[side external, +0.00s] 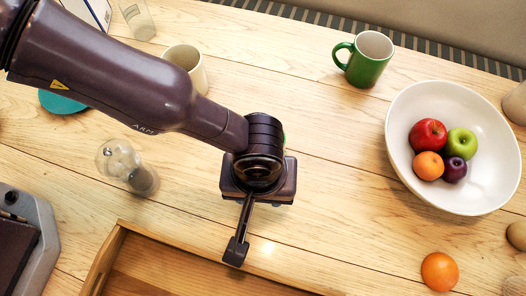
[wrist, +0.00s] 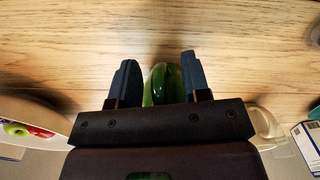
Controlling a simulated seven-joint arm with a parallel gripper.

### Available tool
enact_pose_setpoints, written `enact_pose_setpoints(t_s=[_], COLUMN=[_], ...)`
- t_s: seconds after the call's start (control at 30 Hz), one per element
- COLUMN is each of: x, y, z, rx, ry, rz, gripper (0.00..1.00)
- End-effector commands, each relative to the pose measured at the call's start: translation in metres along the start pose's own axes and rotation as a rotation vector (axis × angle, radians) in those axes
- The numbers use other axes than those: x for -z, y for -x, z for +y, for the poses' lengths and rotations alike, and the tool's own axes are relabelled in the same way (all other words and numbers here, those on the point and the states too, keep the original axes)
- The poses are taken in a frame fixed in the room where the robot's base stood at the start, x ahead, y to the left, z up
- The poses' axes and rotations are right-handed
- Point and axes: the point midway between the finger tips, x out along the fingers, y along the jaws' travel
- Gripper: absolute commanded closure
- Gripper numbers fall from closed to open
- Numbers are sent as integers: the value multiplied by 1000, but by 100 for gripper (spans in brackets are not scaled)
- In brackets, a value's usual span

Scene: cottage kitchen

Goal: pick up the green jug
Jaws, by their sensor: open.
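My gripper (wrist: 159,62) is open in the wrist view, with one dark finger on each side of a glossy green object. This object looks like the green jug (wrist: 164,88); it stands between the fingers, and a narrow gap shows on at least one side. Its lower part in the picture is hidden by my gripper body. In the side external view my gripper (side external: 238,246) is over the middle of the table, and only a green sliver (side external: 284,137) shows behind my wrist. Whether the fingers touch the jug cannot be told.
A green mug (side external: 365,68) stands at the back. A white bowl (side external: 475,197) of fruit is on the right, with an orange (side external: 439,271) in front. A cream cup (side external: 201,74) and a glass shaker (side external: 128,165) stand left. A wooden tray (side external: 106,262) lies in front.

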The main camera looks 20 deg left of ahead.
Motion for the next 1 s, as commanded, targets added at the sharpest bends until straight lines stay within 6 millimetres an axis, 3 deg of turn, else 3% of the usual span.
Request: enact_pose_setpoints(t_s=[0.1, 0.3, 1.0], x=[0, 0, 1], y=[0, 1, 13], z=[0, 0, 1], rx=[0, 0, -2], ry=[0, 0, -1], rz=[0, 0, 2], gripper=[59, 100, 100])
